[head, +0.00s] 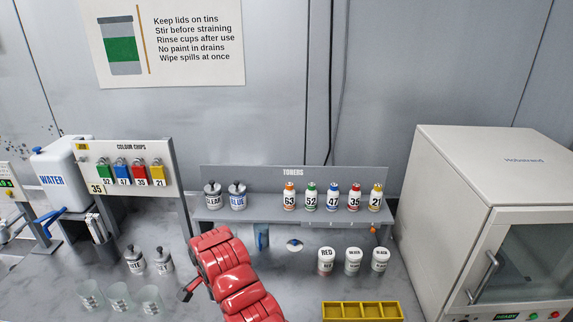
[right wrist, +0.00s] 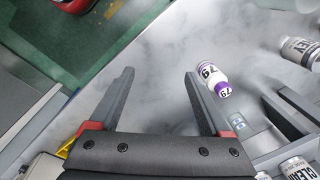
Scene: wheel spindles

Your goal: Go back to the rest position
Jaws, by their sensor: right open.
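In the head view one red arm of mine (head: 232,275) rises from the bottom edge over the bench; a small dark part shows at its left. In the right wrist view my right gripper (right wrist: 160,75) is open, with only bare grey bench between its fingers. A white bottle with a purple cap, marked 79 (right wrist: 207,74), is just right of the right finger's tip, outside the jaws. I cannot tell whether they touch. I do not make out this bottle in the head view. My left gripper is not in view.
A toner shelf (head: 345,214) holds several numbered bottles. White jars (head: 353,262) and a yellow tray (head: 362,311) are right of the arm. Tins (head: 134,262) and clear cups (head: 118,297) are left. A white cabinet (head: 470,190) stands far right.

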